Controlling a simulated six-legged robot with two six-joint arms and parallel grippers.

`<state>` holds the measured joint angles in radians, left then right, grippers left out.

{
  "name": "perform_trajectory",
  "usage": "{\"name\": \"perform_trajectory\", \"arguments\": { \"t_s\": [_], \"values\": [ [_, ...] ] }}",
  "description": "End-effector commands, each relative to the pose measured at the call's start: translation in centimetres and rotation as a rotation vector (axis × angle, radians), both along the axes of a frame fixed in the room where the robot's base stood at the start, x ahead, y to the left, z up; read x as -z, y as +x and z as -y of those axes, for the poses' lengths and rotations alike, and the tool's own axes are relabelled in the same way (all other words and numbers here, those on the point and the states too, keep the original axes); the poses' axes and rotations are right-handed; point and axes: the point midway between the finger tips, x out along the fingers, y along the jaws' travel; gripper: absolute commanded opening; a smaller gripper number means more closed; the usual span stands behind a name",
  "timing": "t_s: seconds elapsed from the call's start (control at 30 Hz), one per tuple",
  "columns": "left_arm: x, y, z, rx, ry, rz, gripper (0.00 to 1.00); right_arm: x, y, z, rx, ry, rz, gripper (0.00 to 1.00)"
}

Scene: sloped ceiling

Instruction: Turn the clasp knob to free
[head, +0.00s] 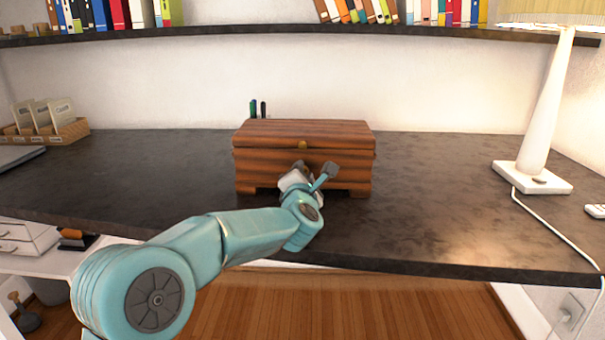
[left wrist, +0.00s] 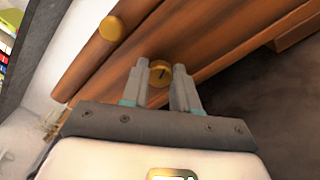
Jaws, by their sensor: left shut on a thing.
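The wooden box (head: 262,165) stands closed on the dark desk, with reddish-brown striped wood and short feet. A small round brass knob (head: 302,145) sits at the front edge of its lid; it also shows in the left wrist view (left wrist: 112,28). The clasp knob (left wrist: 160,73), round and brass with a dark line on its face, is on the box front below it. My left gripper (head: 314,173) is at the box front, its fingers (left wrist: 160,78) on either side of the clasp knob and shut on it. The gripper hides this knob in the head view. My right gripper is not in view.
A white lamp (head: 540,110) with a cord stands at the right of the desk (head: 440,190). A card holder (head: 68,130) is at the far left, and pens (head: 258,109) stand behind the box. A bookshelf (head: 230,30) runs above. The desk beside the box is clear.

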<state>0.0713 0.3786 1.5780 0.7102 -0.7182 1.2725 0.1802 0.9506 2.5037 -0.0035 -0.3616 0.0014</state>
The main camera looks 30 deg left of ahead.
Motion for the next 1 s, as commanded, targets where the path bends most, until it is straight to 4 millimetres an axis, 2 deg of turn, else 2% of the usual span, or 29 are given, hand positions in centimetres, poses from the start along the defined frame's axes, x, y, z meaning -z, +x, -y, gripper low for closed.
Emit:
{"name": "perform_trajectory", "arguments": {
  "t_s": [0.5,1.0],
  "values": [
    [-0.1,0.0,0.0,0.000,0.326,-0.200,0.00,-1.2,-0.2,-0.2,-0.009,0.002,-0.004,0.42],
    [0.0,0.0,0.0,0.000,0.415,-0.252,0.00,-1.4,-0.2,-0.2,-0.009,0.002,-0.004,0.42]
  ]
}}
